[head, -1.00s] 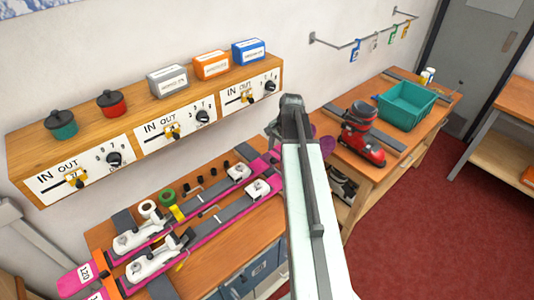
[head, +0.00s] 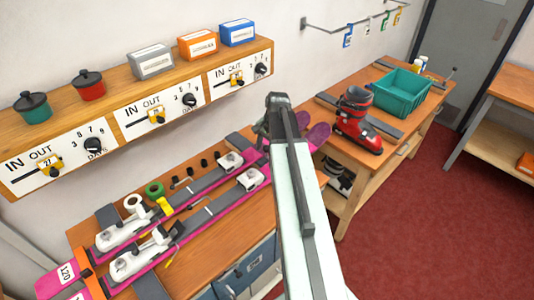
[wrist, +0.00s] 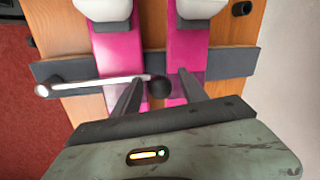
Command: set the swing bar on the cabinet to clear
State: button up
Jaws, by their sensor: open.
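The blue-grey cabinet (head: 262,262) sits under the near bench in the head view; my arm covers its right part. No swing bar shows clearly on it there, and I cannot read a clear mark. In the wrist view a pale rod (wrist: 95,86) ends in a dark round knob (wrist: 159,88); I cannot tell whether it is the swing bar. My gripper (wrist: 160,78) is open, with the knob showing between its fingers, apparently not gripped. In the head view my gripper (head: 262,130) is partly hidden behind my arm, over the bench's right end.
Two pink skis (head: 190,208) with white bindings lie on the near bench. A wooden wall shelf (head: 55,120) with slider and dial panels is above. A red boot (head: 357,125) and a teal bin (head: 402,92) stand on the far bench. Red floor (head: 415,215) is clear at right.

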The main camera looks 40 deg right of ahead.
jog(key=shift+r, duration=0.1)
grip_shut()
dwell(1.2)
